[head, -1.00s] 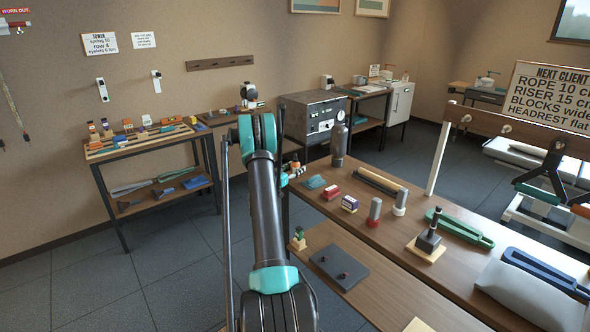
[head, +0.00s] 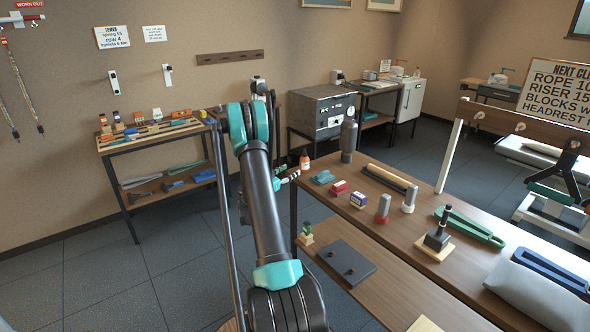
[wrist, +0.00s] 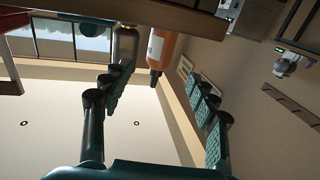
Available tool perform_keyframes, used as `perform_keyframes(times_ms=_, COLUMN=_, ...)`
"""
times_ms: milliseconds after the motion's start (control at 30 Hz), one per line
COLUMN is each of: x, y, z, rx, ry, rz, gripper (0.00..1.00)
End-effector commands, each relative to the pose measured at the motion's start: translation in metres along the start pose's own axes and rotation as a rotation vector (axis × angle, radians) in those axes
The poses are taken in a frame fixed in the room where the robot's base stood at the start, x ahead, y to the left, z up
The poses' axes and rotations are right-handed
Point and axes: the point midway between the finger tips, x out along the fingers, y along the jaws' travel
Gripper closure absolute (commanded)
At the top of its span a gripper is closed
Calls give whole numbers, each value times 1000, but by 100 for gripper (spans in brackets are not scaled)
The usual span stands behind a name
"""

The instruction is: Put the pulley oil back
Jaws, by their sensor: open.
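In the wrist view, which is upside down, the orange bottle (wrist: 162,47) shows beyond and between the spread fingers of my gripper (wrist: 158,90). The fingers are open and hold nothing. A gap seems to lie between them and the bottle.
A grey bottle (head: 348,141) stands behind the orange one; it also shows in the wrist view (wrist: 125,45). A lower shelf (head: 385,285) holds a dark plate. Floor is clear at left.

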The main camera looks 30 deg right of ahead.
Motion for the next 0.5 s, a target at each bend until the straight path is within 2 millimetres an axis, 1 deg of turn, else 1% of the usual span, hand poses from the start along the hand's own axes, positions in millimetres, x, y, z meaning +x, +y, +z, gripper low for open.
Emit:
perform_keyframes(times_ms=167, x=-12, y=0, z=-4, rx=-9, ry=-17, rz=-1, gripper=41)
perform_keyframes(times_ms=267, x=-22, y=3, z=-14, rx=-34, ry=-65, rz=-6, gripper=41)
perform_keyframes(times_ms=367, x=-41, y=9, z=-28, rx=-79, ry=-147, rz=-20, gripper=41)
perform_keyframes(times_ms=500, x=-76, y=21, z=-45, rx=-159, ry=-281, rz=-59, gripper=41)
